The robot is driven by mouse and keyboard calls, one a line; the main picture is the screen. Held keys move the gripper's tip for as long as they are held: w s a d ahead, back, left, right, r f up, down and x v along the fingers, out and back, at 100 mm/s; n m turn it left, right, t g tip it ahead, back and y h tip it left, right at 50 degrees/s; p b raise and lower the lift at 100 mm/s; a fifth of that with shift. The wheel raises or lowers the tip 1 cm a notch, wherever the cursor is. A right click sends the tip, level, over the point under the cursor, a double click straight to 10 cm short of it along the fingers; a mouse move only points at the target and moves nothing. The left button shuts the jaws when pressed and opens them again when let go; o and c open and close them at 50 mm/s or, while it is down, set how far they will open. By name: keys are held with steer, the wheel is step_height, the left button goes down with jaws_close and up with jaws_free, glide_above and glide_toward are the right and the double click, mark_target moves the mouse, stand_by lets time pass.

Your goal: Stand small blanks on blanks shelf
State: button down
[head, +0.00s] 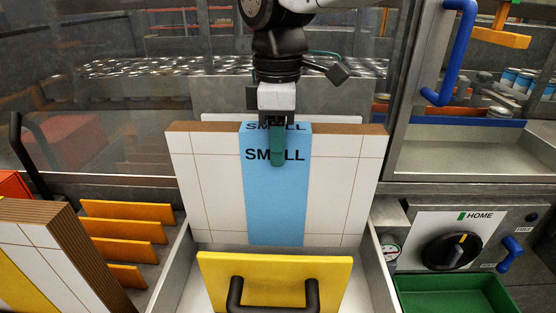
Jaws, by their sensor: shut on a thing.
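A small blank (336,195) is a thick white board with thin grid lines, brown top edges and a light-blue band lettered SMALL on its front and top. It stands upright in a light grey tray (176,270), behind a yellow panel with a black handle. My gripper (277,145) points down at the middle of its top edge, shut on it, with one green finger lying over the blue band. The other finger is hidden behind the board. I cannot tell whether the board's bottom rests on the tray, and no shelf is clearly labelled as the blanks shelf.
The yellow panel (275,268) stands close in front. At left are several orange dividers (125,230) and a stack of boards with a yellow band (45,255). At right are a black HOME dial (451,251), a green tray (453,294) and a blue-handled door (450,50).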

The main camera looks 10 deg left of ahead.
steer(key=shift+f, duration=2)
steer(key=c, duration=0.9)
jaws_free()
step_height(320, 180, up, 12)
steer(key=shift+r, duration=0.15)
steer(key=shift+d, duration=0.15)
